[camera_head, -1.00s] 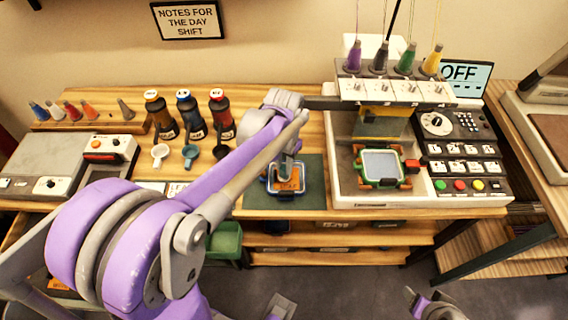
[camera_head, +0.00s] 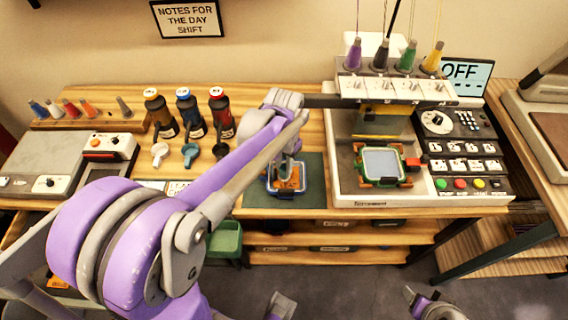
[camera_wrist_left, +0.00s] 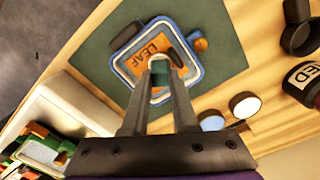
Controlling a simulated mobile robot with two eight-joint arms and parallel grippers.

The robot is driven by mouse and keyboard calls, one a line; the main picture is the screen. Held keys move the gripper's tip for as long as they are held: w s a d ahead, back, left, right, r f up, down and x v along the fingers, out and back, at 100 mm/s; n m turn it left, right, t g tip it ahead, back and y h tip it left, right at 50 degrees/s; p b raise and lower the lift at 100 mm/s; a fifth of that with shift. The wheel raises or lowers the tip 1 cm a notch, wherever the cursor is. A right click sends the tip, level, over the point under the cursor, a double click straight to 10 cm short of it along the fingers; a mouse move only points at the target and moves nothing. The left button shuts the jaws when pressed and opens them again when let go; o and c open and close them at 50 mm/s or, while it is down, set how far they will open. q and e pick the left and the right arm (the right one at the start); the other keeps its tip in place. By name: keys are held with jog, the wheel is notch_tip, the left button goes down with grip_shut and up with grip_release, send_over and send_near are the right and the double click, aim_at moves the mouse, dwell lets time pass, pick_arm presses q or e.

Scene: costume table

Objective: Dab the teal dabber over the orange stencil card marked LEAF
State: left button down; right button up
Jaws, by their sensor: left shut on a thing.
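The orange stencil card marked LEAF (camera_wrist_left: 152,48) lies inside a blue rounded frame (camera_wrist_left: 113,66). The card also shows in the head view (camera_head: 291,184), partly hidden by my gripper. My left gripper (camera_wrist_left: 159,72) is shut on the teal dabber (camera_wrist_left: 161,75), mostly hidden between the fingers. In the head view my left gripper (camera_head: 287,166) is just above the card. I cannot tell whether the dabber touches the card. My right gripper (camera_head: 420,296) is low at the bottom edge, away from the table, and its jaws are unclear.
The frame lies on a dark green mat (camera_head: 313,195). An embroidery machine (camera_head: 345,190) with a green hoop stands to the right. Three bottles (camera_head: 190,115) and three small scoops (camera_head: 190,153) are to the left. Thread cones (camera_head: 70,108) stand on a rack at the far left.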

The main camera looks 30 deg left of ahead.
dwell(0.5)
pick_arm(q)
jog(key=shift+r+p, duration=2.3)
jog(key=shift+r, duration=1.2)
pick_arm(e)
jog(key=r, duration=0.1)
jog(key=w+r, duration=0.1)
jog(key=r, duration=0.3)
jog(key=shift+w+r, duration=0.2)
jog(key=shift+w, duration=0.05)
pick_arm(q)
jog(key=shift+f, duration=0.15)
pick_arm(e)
jog(key=shift+s, duration=0.1)
